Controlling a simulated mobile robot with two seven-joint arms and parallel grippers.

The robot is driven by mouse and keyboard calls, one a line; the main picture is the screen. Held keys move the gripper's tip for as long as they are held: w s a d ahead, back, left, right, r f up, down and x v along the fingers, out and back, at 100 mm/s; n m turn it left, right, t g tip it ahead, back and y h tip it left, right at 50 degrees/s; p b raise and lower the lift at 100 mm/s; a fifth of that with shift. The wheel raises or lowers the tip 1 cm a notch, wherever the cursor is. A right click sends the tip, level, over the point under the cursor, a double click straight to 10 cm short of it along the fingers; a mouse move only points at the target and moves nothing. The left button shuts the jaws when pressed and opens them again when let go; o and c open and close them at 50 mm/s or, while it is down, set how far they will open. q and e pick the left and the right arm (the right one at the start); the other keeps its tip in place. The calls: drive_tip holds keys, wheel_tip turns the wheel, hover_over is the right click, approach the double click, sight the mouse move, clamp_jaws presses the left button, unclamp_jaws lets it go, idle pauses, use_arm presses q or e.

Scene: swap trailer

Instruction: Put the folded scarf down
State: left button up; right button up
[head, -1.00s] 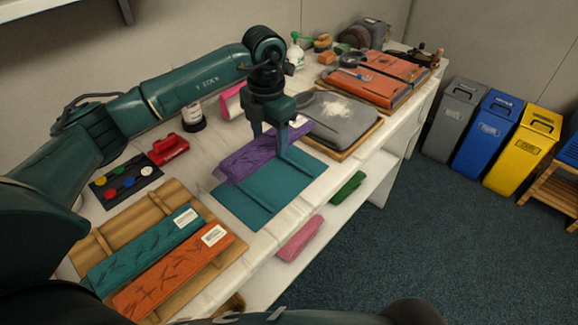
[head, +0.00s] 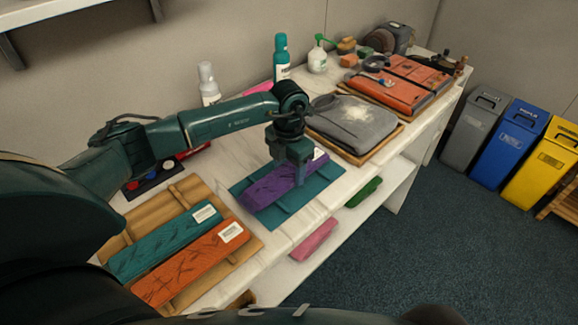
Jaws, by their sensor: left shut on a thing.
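The folded scarf (head: 262,192) is purple with dark markings and a white label at its far right end. It lies along the teal mat (head: 275,215) on the white bench, low over it or touching it; I cannot tell which. My left gripper (head: 294,178) points down and is shut on the scarf near its right half, hiding part of it. My right gripper is not in view.
A slatted wooden board (head: 187,190) holds a teal folded scarf (head: 160,245) and an orange one (head: 190,262) at left. A grey folded garment (head: 345,125) lies behind right. Bottles stand at the back. Green and pink rolls lie on the lower shelf.

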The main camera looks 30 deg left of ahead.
sight(289, 172)
use_arm(q)
drive_tip(key=o, duration=0.6)
drive_tip(key=shift+f, duration=0.1)
drive_tip(key=o, duration=0.4)
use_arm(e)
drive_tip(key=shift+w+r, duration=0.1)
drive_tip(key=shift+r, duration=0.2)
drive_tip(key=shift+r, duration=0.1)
use_arm(q)
wheel_tip(289, 172, up, 12)
drive_tip(key=b, duration=0.1)
drive_tip(key=shift+r+b, duration=0.2)
drive_tip(key=shift+b, duration=0.15)
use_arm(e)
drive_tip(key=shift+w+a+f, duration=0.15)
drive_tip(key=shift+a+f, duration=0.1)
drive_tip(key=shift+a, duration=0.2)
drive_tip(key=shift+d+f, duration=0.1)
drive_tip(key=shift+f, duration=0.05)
use_arm(q)
drive_tip(key=shift+f, duration=0.1)
